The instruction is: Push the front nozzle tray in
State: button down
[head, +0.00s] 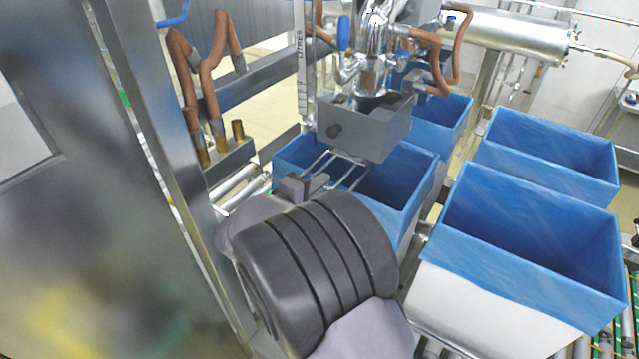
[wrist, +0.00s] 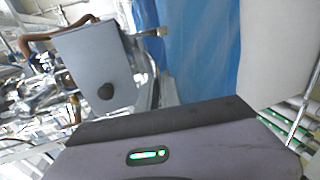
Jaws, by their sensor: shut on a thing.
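The front nozzle tray (head: 362,125) is a grey box with a dark round knob on its face. It hangs under the shiny filling nozzle, above a blue-lined box, in the head view. It also shows at upper left in the wrist view (wrist: 95,65), with the knob facing the camera. My gripper (head: 340,172) is just below and in front of the tray, with its thin fingers reaching toward its lower edge. It is shut on the tray, though the exact contact is hard to see. The knob is clear of the fingers.
The blue-lined box (head: 405,185) stands under the tray and my gripper. More blue-lined boxes stand to the right (head: 535,225) and behind. A steel post (head: 165,150) rises close on the left. Brown hoses (head: 195,85) and a steel cylinder (head: 510,38) are at the back.

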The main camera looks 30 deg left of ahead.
jog(key=b+x, duration=0.1)
jog(key=x, duration=0.1)
jog(key=b+x, duration=0.1)
jog(key=shift+w+r, duration=0.4)
jog(key=shift+w, duration=0.1)
jog(key=c, duration=1.6)
grip_release()
jog(key=shift+w, duration=0.15)
jog(key=shift+o, duration=0.2)
jog(key=v, duration=1.7)
jog(key=shift+s, duration=0.25)
